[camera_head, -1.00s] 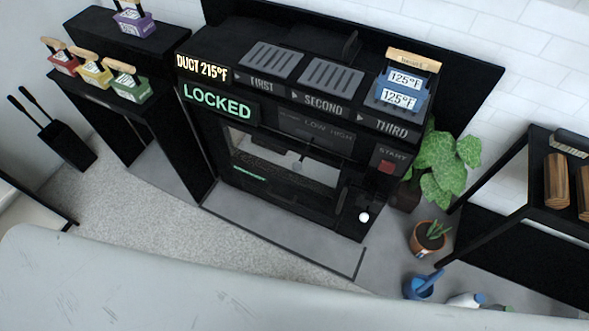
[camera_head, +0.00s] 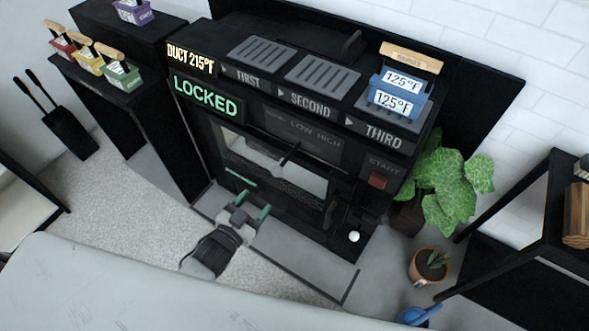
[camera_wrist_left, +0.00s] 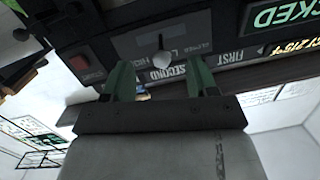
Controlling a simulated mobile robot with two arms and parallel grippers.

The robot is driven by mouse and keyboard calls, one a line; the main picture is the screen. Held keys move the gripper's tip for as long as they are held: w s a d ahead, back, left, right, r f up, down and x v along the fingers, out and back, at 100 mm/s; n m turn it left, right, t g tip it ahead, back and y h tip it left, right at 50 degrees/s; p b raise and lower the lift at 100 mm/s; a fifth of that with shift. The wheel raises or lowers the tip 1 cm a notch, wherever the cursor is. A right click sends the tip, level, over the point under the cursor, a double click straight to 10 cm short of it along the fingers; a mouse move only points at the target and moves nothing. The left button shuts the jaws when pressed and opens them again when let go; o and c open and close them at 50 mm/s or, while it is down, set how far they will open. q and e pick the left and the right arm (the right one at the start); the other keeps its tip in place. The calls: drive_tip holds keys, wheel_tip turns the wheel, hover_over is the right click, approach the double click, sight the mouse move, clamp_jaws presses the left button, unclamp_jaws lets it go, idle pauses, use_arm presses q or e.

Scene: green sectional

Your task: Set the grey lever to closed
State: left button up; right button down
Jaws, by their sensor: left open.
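The grey lever (camera_head: 288,154) sits on the front of the black unit, below a dark panel marked LOW and HIGH. Its exact setting is hard to read. In the left wrist view, which is upside down, the lever (camera_wrist_left: 162,57) shows beyond and between the fingertips, with the panel lettering around it. My left gripper (camera_head: 250,208), with green finger pads, is open and empty. In the head view it appears below and left of the lever, apart from it. My right gripper is not in view.
The black unit has a lit LOCKED sign (camera_head: 207,100), a red START button (camera_head: 377,180) and a white ball knob (camera_head: 354,236). A blue block with a wooden handle (camera_head: 397,92) stands on top at THIRD. A pale surface (camera_head: 130,290) fills the foreground.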

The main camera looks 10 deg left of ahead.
sight(281, 165)
use_arm(q)
drive_tip(key=shift+t+h, duration=0.4)
drive_tip(key=shift+t, duration=0.1)
drive_tip(key=w+r, duration=0.1)
drive_tip(key=w+d+r, duration=0.1)
drive_tip(key=w, duration=0.1)
drive_tip(key=w+d+r, duration=0.1)
drive_tip(key=shift+w+r, duration=0.15)
drive_tip(key=shift+r, duration=0.15)
drive_tip(key=x, duration=0.6)
drive_tip(key=shift+d+f+b, duration=0.1)
drive_tip(key=shift+b, duration=0.25)
drive_tip(key=shift+w+d, duration=0.2)
drive_tip(key=shift+w, duration=0.3)
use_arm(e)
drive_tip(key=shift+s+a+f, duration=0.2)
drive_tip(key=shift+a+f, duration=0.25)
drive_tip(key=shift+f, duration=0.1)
use_arm(q)
clamp_jaws()
